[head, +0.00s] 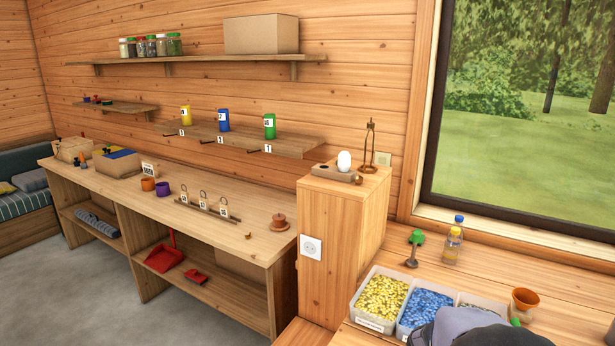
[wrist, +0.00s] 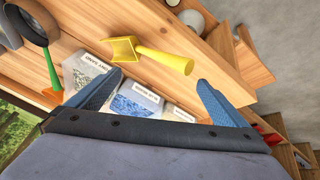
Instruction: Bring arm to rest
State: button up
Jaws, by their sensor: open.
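In the wrist view my gripper (wrist: 160,82) is open, with its two blue fingers wide apart and nothing between them. A yellow scoop (wrist: 165,60) lies beyond the fingertips on the wooden surface, apart from them as far as I can tell. In the head view only a grey part of my arm shows at the bottom right, over the near edge of the bins; the fingers are hidden there.
Bins of yellow (head: 381,297) and blue (head: 427,304) pieces stand on the right bench.

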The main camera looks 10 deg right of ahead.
jog(key=s+a+n+g+y, duration=0.1)
jog(key=s+a, duration=0.4)
jog(key=a, duration=0.6)
jog(key=s+a+n+g+y, duration=0.2)
jog(key=s+a, duration=0.4)
jog(key=a, duration=0.4)
jog(key=shift+a+f+g+y, duration=0.35)
jog(key=shift+f+g+y, duration=0.1)
jog(key=shift+g, duration=0.25)
jog(key=shift+s, duration=0.1)
